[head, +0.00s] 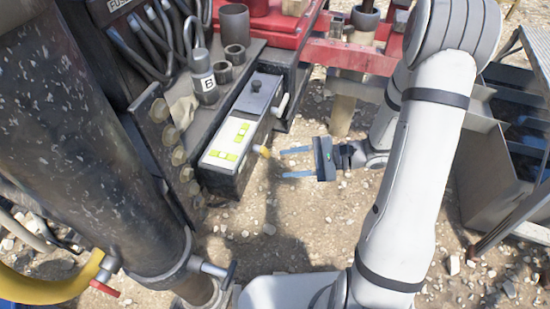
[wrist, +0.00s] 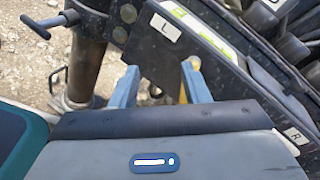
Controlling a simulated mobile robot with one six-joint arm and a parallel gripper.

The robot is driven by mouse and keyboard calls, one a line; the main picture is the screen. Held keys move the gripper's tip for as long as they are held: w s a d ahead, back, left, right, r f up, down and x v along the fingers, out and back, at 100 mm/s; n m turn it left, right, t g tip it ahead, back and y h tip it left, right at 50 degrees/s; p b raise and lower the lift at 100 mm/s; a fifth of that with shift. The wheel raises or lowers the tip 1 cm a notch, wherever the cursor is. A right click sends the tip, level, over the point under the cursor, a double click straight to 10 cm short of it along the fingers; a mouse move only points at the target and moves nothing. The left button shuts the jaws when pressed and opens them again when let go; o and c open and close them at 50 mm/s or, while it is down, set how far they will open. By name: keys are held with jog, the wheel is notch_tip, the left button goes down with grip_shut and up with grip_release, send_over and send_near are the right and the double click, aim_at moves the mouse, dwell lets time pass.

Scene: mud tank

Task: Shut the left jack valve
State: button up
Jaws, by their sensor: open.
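The control box (head: 235,165) has a light top panel with green level vials. A yellow-tipped handle (head: 265,152) sticks out of its right side, near the front end; I take it as the left jack valve. In the wrist view an L label (wrist: 165,28) marks this end of the box, and a yellow part (wrist: 194,63) shows by the right fingertip, partly hidden. My gripper (head: 283,162) is open, its fingers pointing left toward the box just beside the handle. In the wrist view its fingers (wrist: 158,80) have no clear grip on anything.
A pale lever (head: 283,105) stands farther back on the box side; an R label (wrist: 294,136) marks that end. A dark cylinder (head: 85,130) rises at left, with a T-handle (head: 226,272) low beside it. Metal steps (head: 500,170) stand at right. Gravel lies between.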

aim_at(269, 155)
jog(key=w+d+f+m+t+y+b, duration=0.1)
jog(key=w+d+f+m+t+b, duration=0.1)
jog(key=w+d+f+m+t, duration=0.25)
jog(key=shift+t, duration=0.55)
jog(key=x, duration=0.3)
jog(key=f+x, duration=0.1)
jog(key=x, duration=0.2)
jog(key=f+x, duration=0.1)
jog(key=x, duration=0.2)
jog(key=shift+a+b, duration=0.15)
jog(key=shift+b, duration=0.2)
jog(key=shift+c, duration=0.2)
grip_shut()
